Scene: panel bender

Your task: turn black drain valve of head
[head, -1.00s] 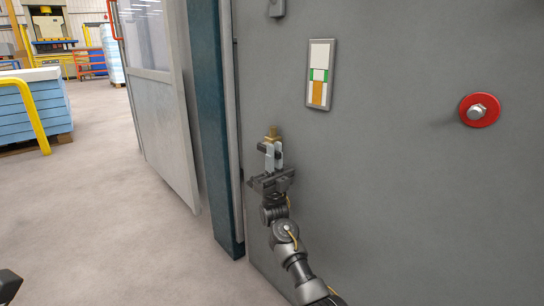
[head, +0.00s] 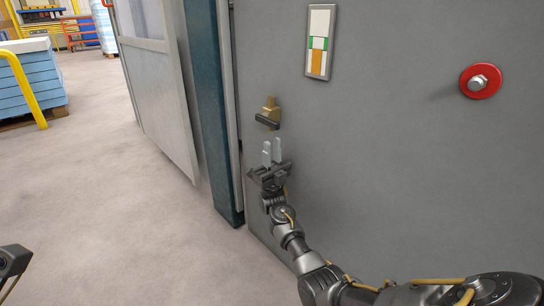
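The drain valve has a brass body (head: 270,106) and a black handle (head: 267,119), mounted on the grey machine panel near its left edge. The handle lies across the front of the body, sloping slightly down to the right. My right gripper (head: 271,149) is just below the valve, its two pale fingers pointing up. The fingers are apart with nothing between them, and a small gap separates their tips from the handle. Only a dark piece of my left arm shows at the lower left edge; its gripper is not visible.
A red disc with a metal bolt (head: 480,81) is on the panel at right. A label plate (head: 319,42) is above the valve. A teal post (head: 212,110) and a grey door (head: 160,90) stand left. Open floor (head: 105,180) lies further left.

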